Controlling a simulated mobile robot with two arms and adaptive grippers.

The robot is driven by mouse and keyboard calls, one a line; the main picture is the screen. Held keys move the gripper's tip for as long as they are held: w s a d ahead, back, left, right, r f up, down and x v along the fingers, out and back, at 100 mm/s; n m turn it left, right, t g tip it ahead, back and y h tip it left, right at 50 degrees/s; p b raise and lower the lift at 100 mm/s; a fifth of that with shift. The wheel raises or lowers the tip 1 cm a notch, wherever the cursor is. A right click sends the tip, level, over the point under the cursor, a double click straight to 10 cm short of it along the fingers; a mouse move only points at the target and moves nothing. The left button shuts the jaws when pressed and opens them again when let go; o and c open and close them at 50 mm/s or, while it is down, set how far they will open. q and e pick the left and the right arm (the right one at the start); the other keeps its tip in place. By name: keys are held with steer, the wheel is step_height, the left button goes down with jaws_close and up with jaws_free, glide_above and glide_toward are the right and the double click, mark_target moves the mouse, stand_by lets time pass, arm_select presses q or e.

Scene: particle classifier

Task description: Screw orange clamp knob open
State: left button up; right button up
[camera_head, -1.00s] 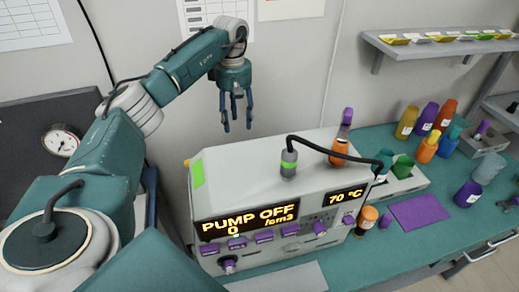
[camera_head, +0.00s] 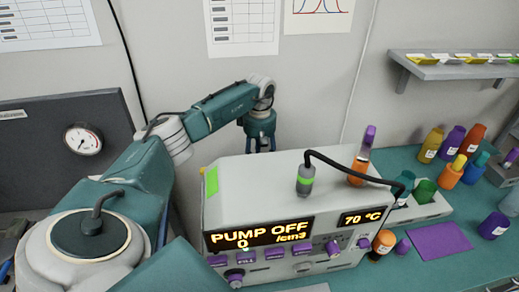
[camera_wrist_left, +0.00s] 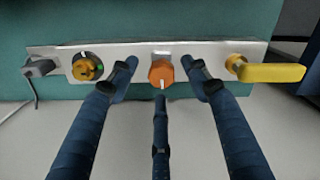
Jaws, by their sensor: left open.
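The orange clamp knob (camera_wrist_left: 161,74) sits on a light metal panel in the left wrist view, with a small white mark on its face. My left gripper (camera_wrist_left: 160,75) is open, its dark blue fingers spread to the left, right and below the knob. I cannot tell whether any finger touches it. In the head view my left gripper (camera_head: 262,144) is behind the particle classifier (camera_head: 235,185), its fingertips hidden by the machine. The knob is not visible there. My right gripper is not in view.
A yellow knob (camera_wrist_left: 87,67) sits left of the orange knob and a yellow lever (camera_wrist_left: 270,72) sits right. The classifier's display reads PUMP OFF. An orange bottle (camera_head: 359,172) stands at its back.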

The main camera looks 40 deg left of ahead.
arm_select(q)
steer(key=shift+f, duration=0.5)
steer(key=c, duration=1.1)
steer(key=shift+c, duration=0.2)
